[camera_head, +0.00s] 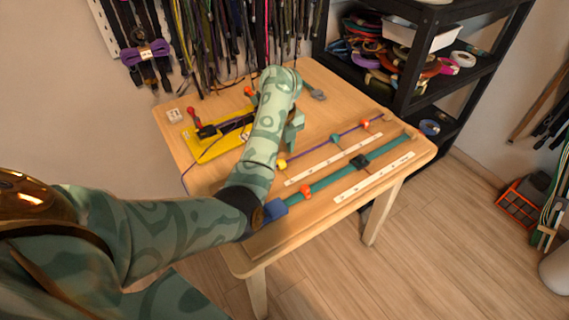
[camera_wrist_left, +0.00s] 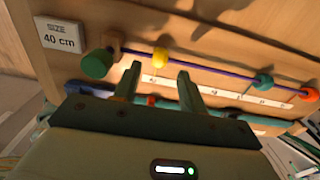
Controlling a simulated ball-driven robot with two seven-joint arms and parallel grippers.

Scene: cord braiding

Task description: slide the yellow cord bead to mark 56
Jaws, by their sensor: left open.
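The yellow cord bead (camera_head: 282,163) sits on the purple cord (camera_head: 350,131) near its left end. It also shows in the left wrist view (camera_wrist_left: 160,57), just beyond the fingertips and in line with the gap between them. My left gripper (camera_head: 293,131) is open and empty, close to the bead; the left wrist view shows its two fingers (camera_wrist_left: 157,78) spread apart. A white scale strip (camera_head: 333,158) runs beside the cord; its numbers, including mark 56, are too small to read. My right gripper is in neither view.
A teal bead (camera_head: 335,138) and an orange bead (camera_head: 365,125) sit farther along the purple cord. A green strap (camera_head: 330,180) with a red-orange bead (camera_head: 305,190) and a black clip (camera_head: 360,161) runs parallel. A yellow board (camera_head: 215,148) lies left of my arm.

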